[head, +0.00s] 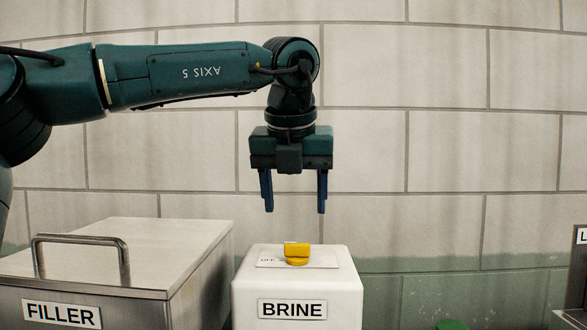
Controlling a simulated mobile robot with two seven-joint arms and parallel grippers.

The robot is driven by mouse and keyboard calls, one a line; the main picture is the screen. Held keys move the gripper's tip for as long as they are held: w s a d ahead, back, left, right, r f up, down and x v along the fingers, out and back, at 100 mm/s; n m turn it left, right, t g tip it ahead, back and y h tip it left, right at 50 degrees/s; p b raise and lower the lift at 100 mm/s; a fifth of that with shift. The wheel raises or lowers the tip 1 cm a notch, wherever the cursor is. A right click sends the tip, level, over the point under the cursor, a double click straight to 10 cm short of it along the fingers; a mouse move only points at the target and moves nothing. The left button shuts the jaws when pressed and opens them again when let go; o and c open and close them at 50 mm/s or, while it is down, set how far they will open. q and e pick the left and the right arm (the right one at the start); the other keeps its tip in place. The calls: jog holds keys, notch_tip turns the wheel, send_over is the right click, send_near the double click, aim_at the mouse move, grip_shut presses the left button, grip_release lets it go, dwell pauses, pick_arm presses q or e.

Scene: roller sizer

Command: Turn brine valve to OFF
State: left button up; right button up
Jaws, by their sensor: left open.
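The brine valve is a yellow knob (297,253) on a pale plate on top of a white box (343,290) labelled BRINE. Small lettering that appears to read OFF is on the plate at the knob's left; the knob's exact setting is too small to tell. My left gripper (294,211) is open and empty, pointing straight down above the knob with a clear gap. Its two blue fingers are spread to either side of the knob's line. My right gripper is not in the head view.
A metal bin (190,262) labelled FILLER, with a raised handle (80,239), stands left of the white box. A dark-edged unit (579,270) is at the far right. A tiled wall (450,150) stands behind. A green object (452,325) shows at the bottom edge.

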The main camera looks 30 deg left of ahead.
pick_arm(q)
jog(key=v, duration=0.5)
jog(key=shift+p, duration=0.4)
